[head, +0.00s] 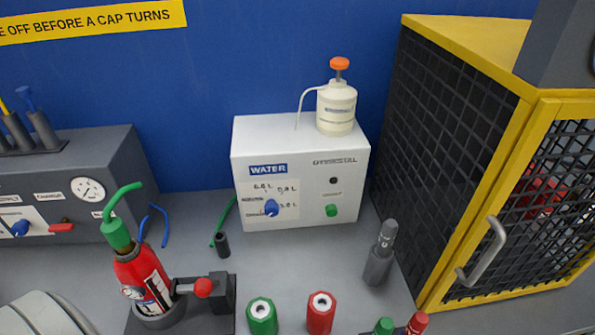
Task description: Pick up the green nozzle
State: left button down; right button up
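No part is plainly marked as the green nozzle. A small green piece (384,326) stands at the bottom edge beside a similar red piece (418,323), both cut off by the frame. A green ring-shaped piece with a hole in its top (262,316) stands further left, next to a red one (320,313). A thin green hose (224,220) beside the water box ends at a dark cylinder (222,244). The red extinguisher (143,280) stands tilted in a dark holder, with a green cap and bent green hose (118,225) on top. Neither gripper is in view.
The white water box (300,180) carries a cream pump bottle (337,108). A yellow-framed mesh cabinet (445,180) with a handle fills the right. A grey gauge panel (75,175) is at left.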

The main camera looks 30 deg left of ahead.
aim_at(113, 229)
jog(key=j+u, duration=0.1)
jog(key=u, duration=0.3)
jog(key=k+j+u, duration=0.1)
jog(key=u, duration=0.3)
jog(key=j+u, duration=0.15)
jog(key=u, duration=0.3)
jog(key=j+u, duration=0.15)
jog(key=u, duration=0.25)
jog(key=k, duration=0.05)
